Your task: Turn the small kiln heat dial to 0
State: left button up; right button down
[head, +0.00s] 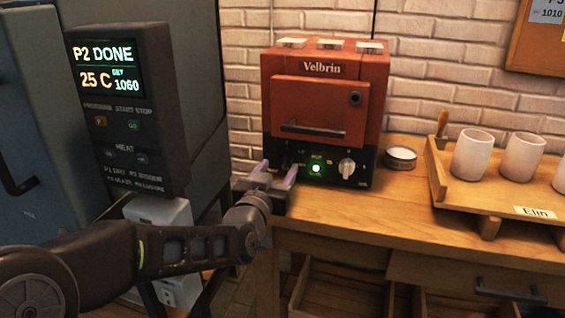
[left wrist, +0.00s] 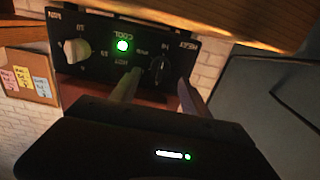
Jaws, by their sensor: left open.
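The small red kiln (head: 320,95), marked Velbrin, stands on the wooden bench with a black control panel along its lower front. In the left wrist view the panel appears turned over, and the dark heat dial (left wrist: 160,68) sits beside a lit green lamp (left wrist: 122,45). My left gripper (head: 278,169) is open in front of the panel's left end. In the left wrist view its fingers (left wrist: 160,80) are on either side of the dial, apparently apart from it. The dial's setting is too dark to read. My right gripper is not in view.
A white dial (head: 346,168) is on the panel's right. A small round tin (head: 400,157) is right of the kiln. A wooden tray (head: 470,192) with white cups stands farther right. A large grey kiln with a display box (head: 130,110) stands close at left.

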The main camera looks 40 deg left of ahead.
aim_at(283, 162)
pick_arm(q)
jog(key=x, duration=0.4)
jog(key=shift+w, duration=0.1)
jog(key=shift+c, duration=0.5)
grip_shut()
